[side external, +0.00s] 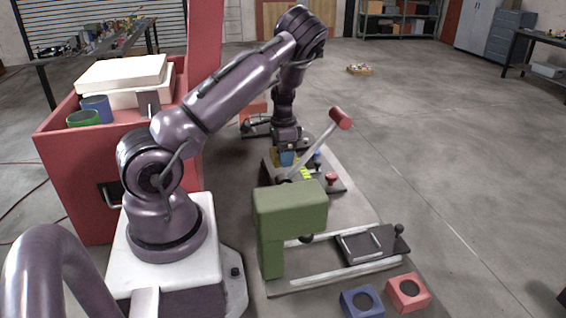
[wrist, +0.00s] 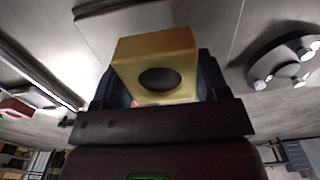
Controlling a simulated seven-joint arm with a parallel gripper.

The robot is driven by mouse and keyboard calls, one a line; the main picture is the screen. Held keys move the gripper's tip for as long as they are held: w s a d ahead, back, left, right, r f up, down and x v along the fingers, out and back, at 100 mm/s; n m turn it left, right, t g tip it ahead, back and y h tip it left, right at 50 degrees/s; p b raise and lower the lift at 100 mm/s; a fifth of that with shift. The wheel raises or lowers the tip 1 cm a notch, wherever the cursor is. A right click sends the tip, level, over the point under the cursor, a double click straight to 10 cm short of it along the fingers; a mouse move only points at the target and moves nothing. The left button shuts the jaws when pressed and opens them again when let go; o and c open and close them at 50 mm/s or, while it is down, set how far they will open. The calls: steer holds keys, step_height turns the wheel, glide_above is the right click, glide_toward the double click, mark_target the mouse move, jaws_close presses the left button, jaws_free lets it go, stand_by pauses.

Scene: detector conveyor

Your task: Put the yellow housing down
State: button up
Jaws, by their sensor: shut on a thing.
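The yellow housing (side external: 275,156) is a small block with a dark round hole, seen large in the wrist view (wrist: 155,52). My gripper (side external: 287,158) points down with its blue fingers on either side of the housing. In the wrist view my gripper (wrist: 158,84) is shut on it. In the side view the housing is low over the far part of the fixture board, partly hidden behind the fingers. I cannot tell whether its underside touches anything.
A lever with a red handle (side external: 340,118) leans up beside my gripper. A green block-shaped cover (side external: 290,208) stands nearer, by a dark slide plate (side external: 372,243) on rails. A blue housing (side external: 362,302) and a red housing (side external: 408,292) lie in front. A red cart (side external: 75,190) stands left.

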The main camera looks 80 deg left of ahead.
steer(key=shift+f, duration=1.5)
steer(key=shift+f, duration=0.15)
steer(key=o, duration=1.1)
